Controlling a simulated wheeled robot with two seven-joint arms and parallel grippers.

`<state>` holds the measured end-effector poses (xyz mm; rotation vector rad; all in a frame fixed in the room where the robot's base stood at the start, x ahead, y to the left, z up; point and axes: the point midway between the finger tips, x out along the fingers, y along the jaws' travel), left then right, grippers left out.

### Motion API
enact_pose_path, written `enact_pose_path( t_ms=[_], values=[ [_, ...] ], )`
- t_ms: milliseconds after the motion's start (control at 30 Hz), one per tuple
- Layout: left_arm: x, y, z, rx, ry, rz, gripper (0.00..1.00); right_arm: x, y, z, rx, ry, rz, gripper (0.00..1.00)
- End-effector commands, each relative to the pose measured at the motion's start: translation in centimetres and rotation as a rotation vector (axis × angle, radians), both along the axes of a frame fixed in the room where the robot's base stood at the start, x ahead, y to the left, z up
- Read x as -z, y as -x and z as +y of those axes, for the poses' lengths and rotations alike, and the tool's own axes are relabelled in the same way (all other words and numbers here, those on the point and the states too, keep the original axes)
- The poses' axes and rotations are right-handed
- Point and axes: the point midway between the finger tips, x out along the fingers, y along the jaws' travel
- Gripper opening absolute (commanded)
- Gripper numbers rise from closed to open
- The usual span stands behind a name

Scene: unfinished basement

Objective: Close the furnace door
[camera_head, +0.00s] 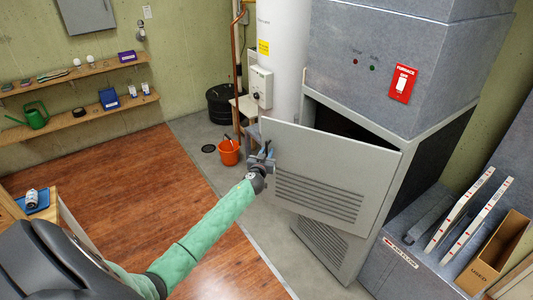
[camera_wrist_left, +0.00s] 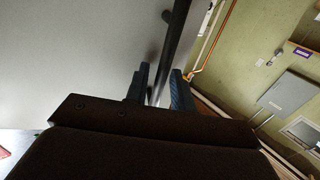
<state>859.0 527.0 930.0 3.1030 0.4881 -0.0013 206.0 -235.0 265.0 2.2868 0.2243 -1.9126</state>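The furnace (camera_head: 370,60) is a tall grey cabinet at the right in the head view. Its grey louvered door (camera_head: 330,160) stands partly open, swung out to the left, with a dark gap behind its top edge. My left gripper (camera_head: 264,158) is at the door's free left edge. In the left wrist view, a dark bar handle (camera_wrist_left: 178,30) stands off the pale door (camera_wrist_left: 80,50) and runs between the two blue fingers of my left gripper (camera_wrist_left: 160,88). Whether the fingers press on it is unclear. My right gripper is not in view.
A grey box with filters (camera_head: 405,262) is at the furnace's right. The wooden floor (camera_head: 120,180) at left is mostly clear.

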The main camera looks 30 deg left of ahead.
Motion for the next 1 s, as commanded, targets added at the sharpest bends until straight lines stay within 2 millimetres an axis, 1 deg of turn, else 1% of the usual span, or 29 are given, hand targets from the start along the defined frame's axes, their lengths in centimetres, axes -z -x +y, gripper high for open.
enact_pose_path(
  t_ms=[133, 200, 267, 533, 667, 767, 867, 1000],
  values=[
    [0.0, 0.0, 0.0, 0.0, 0.0, 0.0, 0.24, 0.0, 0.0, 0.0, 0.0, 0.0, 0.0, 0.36],
    [0.0, 0.0, 0.0, 0.0, 0.0, 0.0, 0.11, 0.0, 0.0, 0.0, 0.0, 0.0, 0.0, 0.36],
    [0.0, 0.0, 0.0, 0.0, 0.0, 0.0, 0.0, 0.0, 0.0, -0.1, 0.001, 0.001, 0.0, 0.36],
    [0.0, -0.1, 0.0, 0.002, 0.0, 0.0, 0.0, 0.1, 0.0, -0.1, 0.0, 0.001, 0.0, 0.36],
    [0.0, -0.6, 0.2, 0.012, -0.002, 0.0, 0.0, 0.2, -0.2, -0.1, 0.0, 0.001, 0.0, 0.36],
    [0.0, -1.6, 0.3, 0.03, 0.0, -0.002, 0.0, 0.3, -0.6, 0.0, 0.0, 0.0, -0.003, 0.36],
    [0.0, -3.0, 0.6, 0.057, -0.001, -0.003, 0.0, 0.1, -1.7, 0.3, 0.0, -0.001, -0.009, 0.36],
    [0.1, -5.7, 1.0, 0.11, -0.001, -0.003, 0.0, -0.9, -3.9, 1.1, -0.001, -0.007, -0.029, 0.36]
  ],
)
